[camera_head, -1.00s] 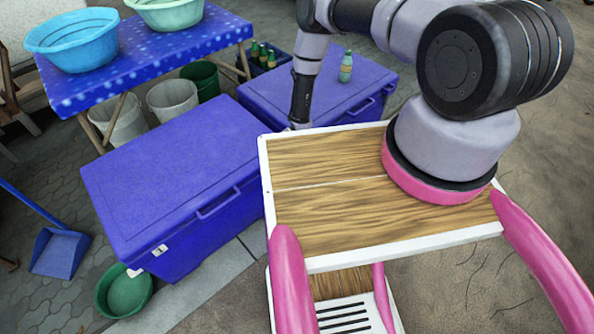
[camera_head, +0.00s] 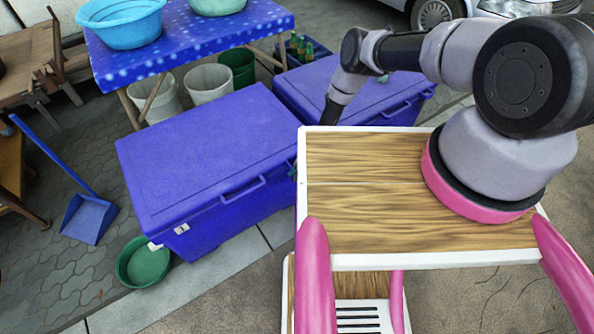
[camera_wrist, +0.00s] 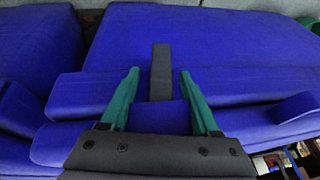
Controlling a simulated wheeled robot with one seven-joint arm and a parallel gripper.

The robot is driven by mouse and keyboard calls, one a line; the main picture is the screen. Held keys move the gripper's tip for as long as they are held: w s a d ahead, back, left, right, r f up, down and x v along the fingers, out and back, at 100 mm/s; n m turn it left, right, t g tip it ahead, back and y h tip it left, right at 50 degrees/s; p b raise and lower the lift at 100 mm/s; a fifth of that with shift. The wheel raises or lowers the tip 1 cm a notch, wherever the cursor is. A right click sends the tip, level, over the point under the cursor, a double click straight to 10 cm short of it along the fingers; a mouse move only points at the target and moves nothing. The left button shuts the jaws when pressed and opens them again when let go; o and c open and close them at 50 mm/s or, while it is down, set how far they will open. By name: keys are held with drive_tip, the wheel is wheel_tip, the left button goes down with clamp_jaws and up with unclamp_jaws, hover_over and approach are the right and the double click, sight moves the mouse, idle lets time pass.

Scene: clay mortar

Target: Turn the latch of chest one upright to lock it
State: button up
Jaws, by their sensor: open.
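Two blue chests stand side by side: a nearer left chest (camera_head: 205,155) and a farther right chest (camera_head: 335,85), both with lids down. In the wrist view, a dark grey bar, likely a latch (camera_wrist: 161,65), stands upright in the picture against a blue chest (camera_wrist: 225,50). My gripper (camera_wrist: 159,82) is open, with one green finger on each side of the bar. Gaps show between fingers and bar. In the head view, my wooden-topped body hides most of the gripper.
A blue spotted table (camera_head: 190,45) with basins stands behind the chests, with buckets (camera_head: 208,85) beneath it. A green basin (camera_head: 145,262) and blue dustpan (camera_head: 88,218) lie on the paving at left. Open ground lies at right.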

clamp_jaws()
drive_tip(key=shift+s+a, duration=0.1)
drive_tip(key=shift+a+h, duration=0.1)
drive_tip(key=shift+h, duration=0.2)
drive_tip(key=shift+s+t+h, duration=0.1)
drive_tip(key=shift+t+h, duration=0.3)
unclamp_jaws()
